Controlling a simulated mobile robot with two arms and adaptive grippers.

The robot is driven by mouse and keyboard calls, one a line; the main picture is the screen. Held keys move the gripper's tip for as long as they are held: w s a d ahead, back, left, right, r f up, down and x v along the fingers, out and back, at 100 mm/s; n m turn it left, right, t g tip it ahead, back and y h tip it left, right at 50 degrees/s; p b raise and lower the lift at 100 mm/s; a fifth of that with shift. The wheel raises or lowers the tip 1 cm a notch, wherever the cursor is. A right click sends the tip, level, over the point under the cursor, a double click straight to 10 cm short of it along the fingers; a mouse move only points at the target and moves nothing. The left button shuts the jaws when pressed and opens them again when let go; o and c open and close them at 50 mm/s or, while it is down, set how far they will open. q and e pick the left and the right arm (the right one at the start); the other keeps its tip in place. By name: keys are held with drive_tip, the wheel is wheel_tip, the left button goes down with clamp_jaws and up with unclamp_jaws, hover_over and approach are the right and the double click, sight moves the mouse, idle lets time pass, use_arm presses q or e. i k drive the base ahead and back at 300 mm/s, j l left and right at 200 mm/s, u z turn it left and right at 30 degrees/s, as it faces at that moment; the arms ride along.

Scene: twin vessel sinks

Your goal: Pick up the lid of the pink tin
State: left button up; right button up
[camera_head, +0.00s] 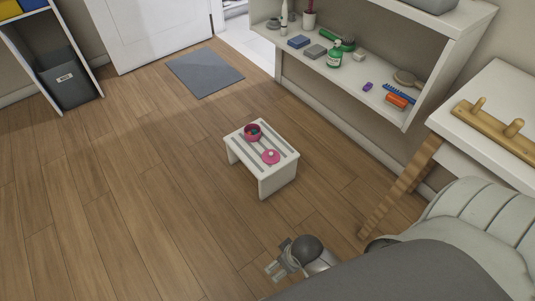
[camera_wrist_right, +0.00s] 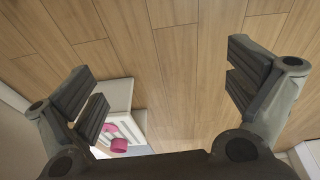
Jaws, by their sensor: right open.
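A small white slatted stool (camera_head: 263,182) stands on the wooden floor in the head view. On it are an open pink tin (camera_head: 252,132) with something dark inside and, beside it, the round pink lid (camera_head: 271,157) with a small knob. My right gripper (camera_head: 274,267) is in front of the stool, apart from it, open and empty. In the right wrist view its fingers (camera_wrist_right: 168,88) are spread wide over bare floor. The stool (camera_wrist_right: 122,90), the lid (camera_wrist_right: 110,127) and the tin (camera_wrist_right: 119,145) show near the left finger. My left gripper is not in view.
A white shelf unit (camera_head: 405,118) with a green bottle (camera_head: 335,55), brushes and small boxes stands along the right wall. A white table with a wooden peg rack (camera_head: 497,132) is at the right. A grey mat (camera_head: 205,73) lies by the door. The floor around the stool is clear.

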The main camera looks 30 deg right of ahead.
sight(269, 156)
drive_tip(key=i, duration=0.5)
drive_tip(key=i+j+z, duration=0.15)
drive_tip(key=i, duration=0.4)
